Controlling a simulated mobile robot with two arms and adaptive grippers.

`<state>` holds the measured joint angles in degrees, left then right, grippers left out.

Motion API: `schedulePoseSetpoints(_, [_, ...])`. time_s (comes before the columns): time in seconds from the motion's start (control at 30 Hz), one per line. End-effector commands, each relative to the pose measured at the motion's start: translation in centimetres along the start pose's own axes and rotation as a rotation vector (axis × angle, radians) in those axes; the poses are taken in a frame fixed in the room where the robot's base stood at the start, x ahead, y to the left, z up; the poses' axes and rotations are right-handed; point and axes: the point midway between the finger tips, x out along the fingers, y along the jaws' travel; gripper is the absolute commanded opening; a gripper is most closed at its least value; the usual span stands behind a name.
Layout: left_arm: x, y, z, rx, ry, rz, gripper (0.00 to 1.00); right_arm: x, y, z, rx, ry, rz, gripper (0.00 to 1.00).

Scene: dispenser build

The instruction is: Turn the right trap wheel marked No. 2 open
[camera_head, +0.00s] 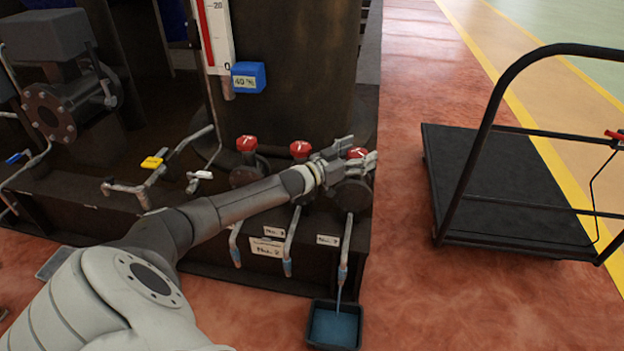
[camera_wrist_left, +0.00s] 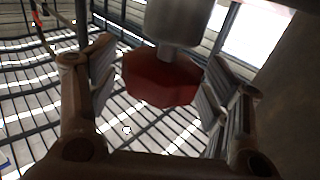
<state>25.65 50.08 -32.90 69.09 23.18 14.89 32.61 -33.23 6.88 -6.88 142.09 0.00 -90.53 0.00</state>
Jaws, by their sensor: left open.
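The right trap wheel (camera_head: 357,153) is red and sits at the right end of a row of red wheels, on a dark valve body. My left gripper (camera_head: 358,151) is open around it, with one finger on either side. In the left wrist view the red wheel (camera_wrist_left: 162,80) shows between the two spread fingers of my left gripper (camera_wrist_left: 155,85), with visible gaps at both sides. A grey stem joins the wheel. A thin bluish stream runs from the spout (camera_head: 343,272) below this valve into a dark tray (camera_head: 314,345). My right gripper is not in view.
Two other red wheels (camera_head: 246,143) (camera_head: 300,149) stand to the left, the middle one close to my wrist. Small labels (camera_head: 274,232) (camera_head: 327,240) and a larger No. 2 plate (camera_head: 267,249) are on the dark front. A black cart (camera_head: 500,190) stands right; floor between is free.

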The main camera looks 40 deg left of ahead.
Motion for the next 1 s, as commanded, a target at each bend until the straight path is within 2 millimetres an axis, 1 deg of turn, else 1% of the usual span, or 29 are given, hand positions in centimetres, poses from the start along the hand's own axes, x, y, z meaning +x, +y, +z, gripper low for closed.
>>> schedulePoseSetpoints(0.03, [0.0, -0.1, 0.2, 0.005, 0.001, 0.014, 0.72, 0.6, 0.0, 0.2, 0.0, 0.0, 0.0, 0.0])
schedulePoseSetpoints(0.13, [0.0, -0.1, 0.2, 0.005, 0.001, 0.042, 0.72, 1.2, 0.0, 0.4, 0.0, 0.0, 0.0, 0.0])
schedulePoseSetpoints(0.2, [-1.0, 0.0, -0.1, -0.002, -0.003, 0.042, 0.72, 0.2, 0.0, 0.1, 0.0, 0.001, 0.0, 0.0])
schedulePoseSetpoints(0.47, [-4.1, -0.1, -0.1, -0.002, -0.002, 0.041, 0.72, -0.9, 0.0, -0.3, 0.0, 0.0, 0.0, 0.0])
schedulePoseSetpoints(1.0, [-11.0, -0.4, -0.1, -0.001, -0.003, 0.04, 0.72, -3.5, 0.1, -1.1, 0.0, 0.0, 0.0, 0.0])
